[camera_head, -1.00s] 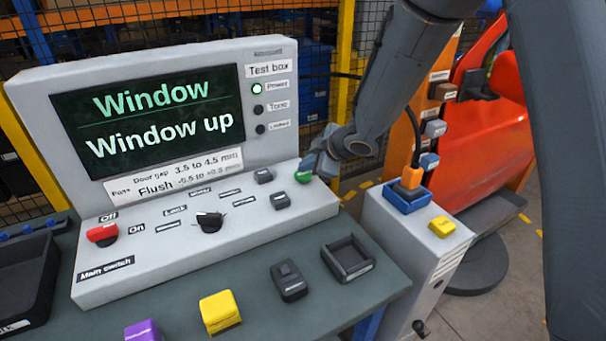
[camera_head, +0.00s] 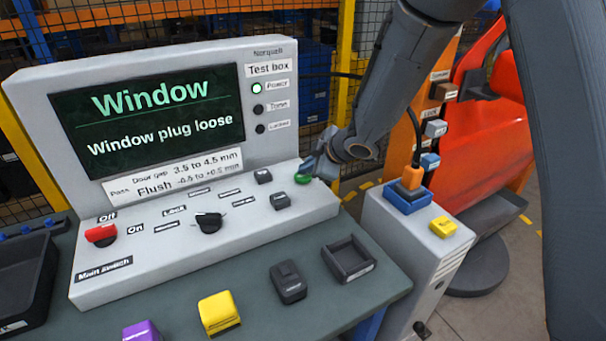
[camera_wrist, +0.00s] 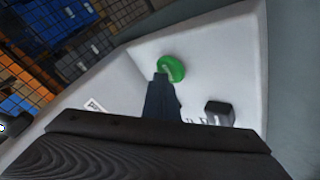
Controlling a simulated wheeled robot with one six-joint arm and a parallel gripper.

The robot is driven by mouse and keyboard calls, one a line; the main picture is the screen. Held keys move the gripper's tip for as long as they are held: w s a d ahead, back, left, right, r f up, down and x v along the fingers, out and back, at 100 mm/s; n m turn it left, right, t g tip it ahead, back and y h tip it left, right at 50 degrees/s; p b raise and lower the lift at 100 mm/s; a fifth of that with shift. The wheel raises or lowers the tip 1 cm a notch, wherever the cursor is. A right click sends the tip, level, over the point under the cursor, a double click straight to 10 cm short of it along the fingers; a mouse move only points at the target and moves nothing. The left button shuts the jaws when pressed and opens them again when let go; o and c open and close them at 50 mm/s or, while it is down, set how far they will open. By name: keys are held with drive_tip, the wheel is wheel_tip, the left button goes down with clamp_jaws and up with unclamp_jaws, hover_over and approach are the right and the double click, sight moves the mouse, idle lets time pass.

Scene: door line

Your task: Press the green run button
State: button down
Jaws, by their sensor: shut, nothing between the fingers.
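The green run button (camera_head: 302,178) sits at the right end of the test box's sloping panel (camera_head: 150,262). My gripper (camera_head: 312,167) is shut and empty, its tip right at the button. In the wrist view the green button (camera_wrist: 172,68) shows just beyond the fingertips (camera_wrist: 161,80); I cannot tell whether they touch it. The test box screen (camera_head: 150,118) reads "Window" and "Window plug loose". The Power lamp (camera_head: 257,88) is lit; the two lamps below it are dark.
The panel also has a red main switch (camera_head: 101,234), a black selector knob (camera_head: 208,222) and black buttons (camera_head: 280,201) near the green one. Yellow (camera_head: 219,312) and purple blocks lie on the bench. A grey cabinet (camera_head: 405,245) and red car door (camera_head: 485,140) stand at right.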

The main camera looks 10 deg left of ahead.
drive_tip(key=shift+r, duration=0.15)
drive_tip(key=shift+r+p, duration=0.75)
drive_tip(key=shift+p, duration=0.4)
wheel_tip(320, 180, up, 5)
drive_tip(key=p, duration=0.5)
drive_tip(key=shift+p, duration=0.4)
wheel_tip(320, 180, up, 8)
drive_tip(key=p, duration=0.5)
hover_over(306, 177)
